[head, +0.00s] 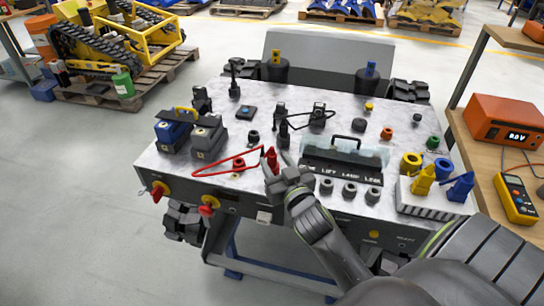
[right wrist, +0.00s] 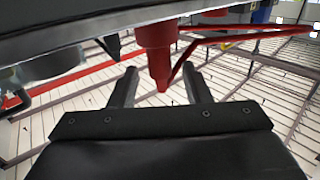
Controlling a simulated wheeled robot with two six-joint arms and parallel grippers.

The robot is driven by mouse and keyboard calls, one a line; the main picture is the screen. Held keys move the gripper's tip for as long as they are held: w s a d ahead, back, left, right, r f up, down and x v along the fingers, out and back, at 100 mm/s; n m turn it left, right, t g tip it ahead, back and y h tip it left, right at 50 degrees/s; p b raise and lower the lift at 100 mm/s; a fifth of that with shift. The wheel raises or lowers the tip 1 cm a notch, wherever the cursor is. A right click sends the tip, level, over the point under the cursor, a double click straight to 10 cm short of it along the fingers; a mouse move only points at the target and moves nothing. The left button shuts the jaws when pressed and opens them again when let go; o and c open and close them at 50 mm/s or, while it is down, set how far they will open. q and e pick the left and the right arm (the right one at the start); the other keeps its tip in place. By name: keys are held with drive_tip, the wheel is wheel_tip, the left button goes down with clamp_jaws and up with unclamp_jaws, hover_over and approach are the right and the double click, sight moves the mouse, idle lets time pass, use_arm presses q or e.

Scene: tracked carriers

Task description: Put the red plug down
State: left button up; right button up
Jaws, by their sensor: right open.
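The red plug (head: 271,158) shows near the middle of the bench top (head: 225,185) in the head view, with a thin red cable looping left from it. In the right wrist view the red plug (right wrist: 156,50) is upright, its narrow tip between my two fingers, with a gap on each side. My right gripper (head: 277,165) is open around the plug, and its fingers also show in the right wrist view (right wrist: 160,84). I cannot tell what the plug rests on. My left gripper is not in view.
A clear-sided black box (head: 345,158) and several round sockets lie right of the gripper. Blue and grey blocks (head: 190,133) stand at the left. A white tray (head: 420,205) holds yellow and blue plugs. Bare bench top lies at the front left.

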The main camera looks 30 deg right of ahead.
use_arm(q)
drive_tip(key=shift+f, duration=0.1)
use_arm(e)
drive_tip(key=s+a, duration=0.1)
drive_tip(key=s, duration=0.8)
drive_tip(key=shift+a, duration=0.35)
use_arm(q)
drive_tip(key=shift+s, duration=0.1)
